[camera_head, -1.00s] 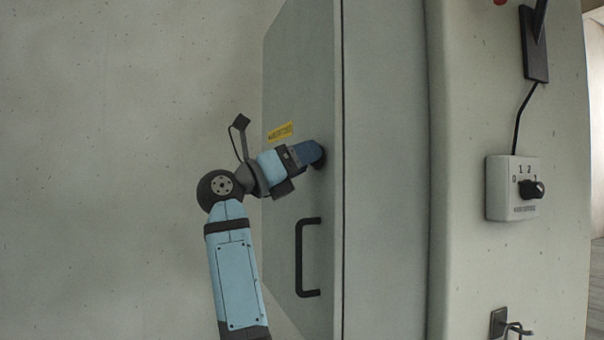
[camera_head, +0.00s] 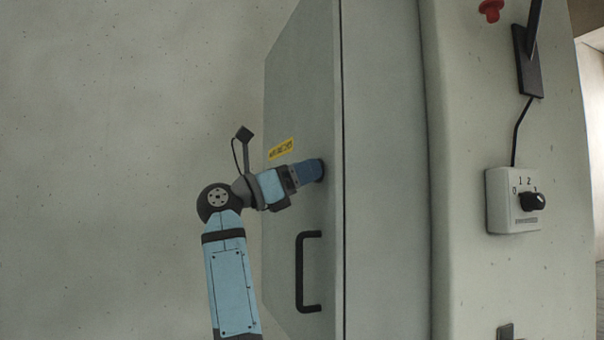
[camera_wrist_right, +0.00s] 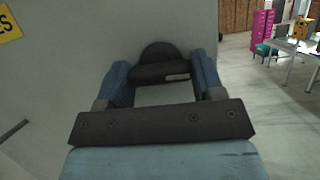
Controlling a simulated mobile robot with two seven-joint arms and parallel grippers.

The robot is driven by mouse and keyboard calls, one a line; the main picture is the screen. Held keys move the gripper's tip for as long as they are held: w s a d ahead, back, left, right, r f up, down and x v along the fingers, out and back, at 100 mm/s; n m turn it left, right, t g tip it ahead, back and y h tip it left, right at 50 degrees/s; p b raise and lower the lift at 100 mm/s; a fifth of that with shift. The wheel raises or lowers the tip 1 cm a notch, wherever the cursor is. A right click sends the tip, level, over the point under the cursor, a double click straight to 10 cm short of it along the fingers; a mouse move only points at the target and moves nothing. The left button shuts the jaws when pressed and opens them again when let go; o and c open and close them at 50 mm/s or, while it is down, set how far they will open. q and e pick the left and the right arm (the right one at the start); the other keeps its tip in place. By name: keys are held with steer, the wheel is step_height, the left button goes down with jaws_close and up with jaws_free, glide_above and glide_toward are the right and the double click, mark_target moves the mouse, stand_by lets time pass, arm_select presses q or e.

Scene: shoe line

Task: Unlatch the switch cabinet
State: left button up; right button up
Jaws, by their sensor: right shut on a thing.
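The switch cabinet (camera_head: 384,120) is a tall grey box with its door (camera_head: 302,90) facing left in the head view. The door looks closed. A black bar handle (camera_head: 300,272) is fixed low on the door, below a yellow label (camera_head: 281,149). My right gripper (camera_head: 318,170) is at the door near its right edge, above the handle. In the right wrist view its two blue fingers (camera_wrist_right: 162,78) are shut on a dark rounded latch knob (camera_wrist_right: 160,62) on the door. In the head view the gripper mostly hides the knob. My left gripper is not in view.
A white switch box (camera_head: 514,200) with a black rotary knob hangs on the wall right of the cabinet. A plain wall stands left. The right wrist view shows open floor (camera_wrist_right: 245,75), a pink drawer unit (camera_wrist_right: 262,32) and a table (camera_wrist_right: 294,50) beyond.

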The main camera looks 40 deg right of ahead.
steer(key=o, duration=0.9)
steer(key=b+v, duration=0.2)
steer(key=v, duration=1.1)
steer(key=shift+w+a+f, duration=0.1)
steer(key=shift+a, duration=0.3)
steer(key=shift+f, duration=0.1)
